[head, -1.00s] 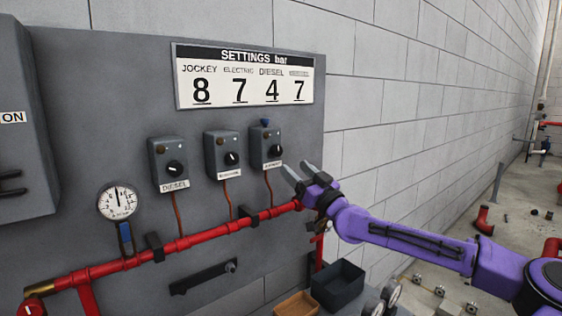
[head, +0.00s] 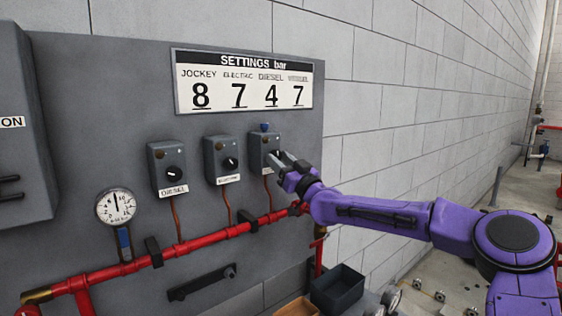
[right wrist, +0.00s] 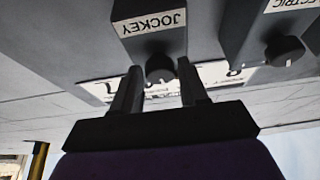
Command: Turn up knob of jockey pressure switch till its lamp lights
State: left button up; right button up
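The jockey pressure switch is the rightmost small grey box (head: 259,146) on the panel in the head view. My right gripper (head: 279,160) is in front of it and hides its knob and label. In the right wrist view the switch (right wrist: 150,42) appears upside down with its JOCKEY label. Its dark round knob (right wrist: 160,69) lies between the two fingertips of my right gripper, which are apart, one on each side. I cannot tell whether they touch the knob. I cannot make out a lit lamp on the switch. My left gripper is not in view.
The electric switch (head: 221,160) and diesel switch (head: 167,168) stand to the left. A settings board (head: 243,82) reads jockey 8. A red pipe (head: 200,236) with a pressure gauge (head: 116,207) runs below. A dark open bin (head: 338,289) sits low; a block wall is right.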

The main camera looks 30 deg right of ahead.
jog(key=c, duration=0.6)
jog(key=shift+o, duration=0.2)
jog(key=m+h+b, duration=0.1)
jog(key=m+h, duration=0.1)
jog(key=m, duration=0.1)
jog(key=shift+a+m, duration=0.1)
jog(key=shift+m, duration=0.2)
jog(key=o, duration=1)
jog(key=shift+o, duration=0.2)
jog(key=shift+b, duration=0.3)
